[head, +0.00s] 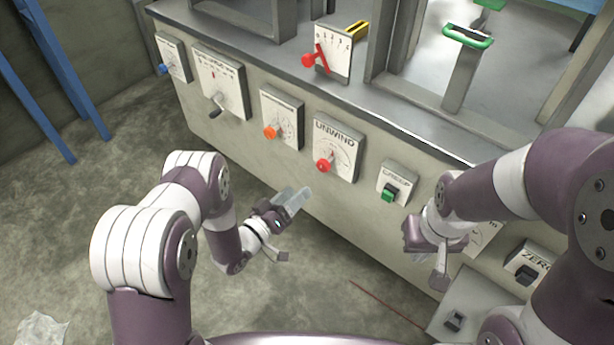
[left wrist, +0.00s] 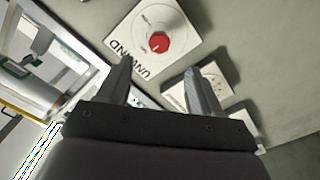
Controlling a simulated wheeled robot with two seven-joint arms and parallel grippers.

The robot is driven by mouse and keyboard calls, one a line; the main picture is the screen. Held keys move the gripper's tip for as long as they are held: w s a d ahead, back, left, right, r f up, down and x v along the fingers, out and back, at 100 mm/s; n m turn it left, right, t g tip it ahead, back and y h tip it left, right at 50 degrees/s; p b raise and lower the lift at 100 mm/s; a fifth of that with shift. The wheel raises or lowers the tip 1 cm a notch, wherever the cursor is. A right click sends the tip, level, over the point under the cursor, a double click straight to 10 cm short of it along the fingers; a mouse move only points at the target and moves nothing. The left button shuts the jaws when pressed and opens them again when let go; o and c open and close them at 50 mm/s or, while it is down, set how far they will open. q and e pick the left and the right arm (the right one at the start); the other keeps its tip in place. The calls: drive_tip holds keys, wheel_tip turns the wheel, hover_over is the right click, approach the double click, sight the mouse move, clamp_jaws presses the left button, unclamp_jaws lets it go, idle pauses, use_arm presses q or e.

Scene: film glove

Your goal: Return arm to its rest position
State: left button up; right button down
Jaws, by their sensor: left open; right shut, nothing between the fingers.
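My left gripper (head: 288,203) is open and empty. It hangs in front of the machine's front panel, below the UNWIND dial with its red knob (head: 323,166). In the left wrist view my left gripper's two fingers (left wrist: 158,80) stand apart with nothing between them, and the UNWIND dial (left wrist: 152,38) shows beyond them. My right gripper (head: 440,272) is at the lower right in the head view, shut and empty, close in front of the panel. Its fingertips point down, and its arm hides part of the panel.
The panel carries an orange-knobbed dial (head: 271,132), a crank dial (head: 217,98), a green CREEP switch (head: 388,195) and a ZERO switch (head: 526,276). A red-lever scale (head: 333,55) stands on the ledge above. Open floor (head: 90,215) lies to the left. Blue legs (head: 62,145) stand at far left.

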use_arm(q)
drive_tip(key=shift+s+a, duration=0.25)
drive_tip(key=shift+s, duration=0.05)
